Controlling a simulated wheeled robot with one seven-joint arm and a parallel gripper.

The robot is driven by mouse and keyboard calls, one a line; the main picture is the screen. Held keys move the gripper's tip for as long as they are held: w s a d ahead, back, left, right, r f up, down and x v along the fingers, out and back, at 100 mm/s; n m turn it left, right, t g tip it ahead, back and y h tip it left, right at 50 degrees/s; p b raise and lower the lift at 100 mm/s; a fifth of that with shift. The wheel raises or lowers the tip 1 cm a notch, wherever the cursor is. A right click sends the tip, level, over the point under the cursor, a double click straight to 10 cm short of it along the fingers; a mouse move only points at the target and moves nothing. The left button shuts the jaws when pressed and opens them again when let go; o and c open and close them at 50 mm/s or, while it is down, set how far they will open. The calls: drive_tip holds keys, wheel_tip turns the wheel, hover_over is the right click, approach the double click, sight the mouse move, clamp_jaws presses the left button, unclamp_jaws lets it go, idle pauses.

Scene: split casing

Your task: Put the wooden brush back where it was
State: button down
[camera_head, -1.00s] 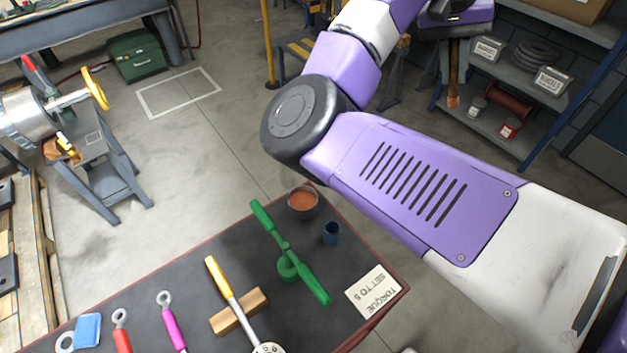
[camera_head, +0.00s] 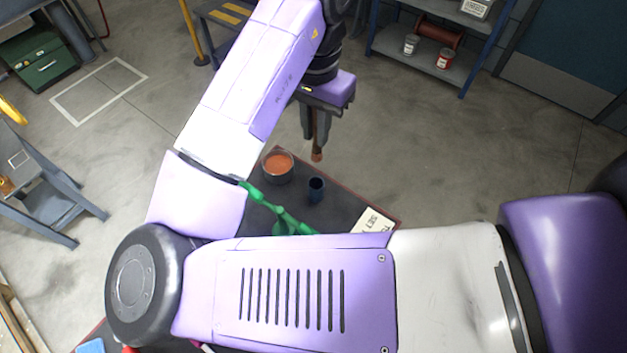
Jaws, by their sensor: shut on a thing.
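The wooden brush (camera_head: 317,148) is a thin brown stick with a reddish-brown lower end. It hangs roughly upright, with its upper part between the fingers of my gripper (camera_head: 316,128). My gripper is shut on it, beyond the dark table's far corner in the picture. The brush's lower end appears just above and right of a round pot of orange-brown stuff (camera_head: 278,166) and above a small dark blue cup (camera_head: 316,190). Its height over the table is hard to judge. The pot and cup stand close together on the table (camera_head: 345,196).
A green tool (camera_head: 270,205) lies left of the cup, partly hidden by my arm. A white sign card (camera_head: 372,228) lies near the table's right edge. My arm covers most of the table. Shelves (camera_head: 425,62) with cans stand behind; the floor between is clear.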

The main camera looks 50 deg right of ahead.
sight(315, 141)
wheel_tip(315, 141, down, 16)
drive_tip(key=shift+r+b, duration=0.1)
drive_tip(key=shift+b, duration=0.25)
drive_tip(key=c, duration=1.4)
unclamp_jaws()
drive_tip(key=shift+o, duration=0.2)
wheel_tip(315, 141, up, 11)
drive_tip(key=shift+w+r, duration=0.1)
drive_tip(key=shift+r+p, duration=0.3)
drive_tip(key=shift+r, duration=0.15)
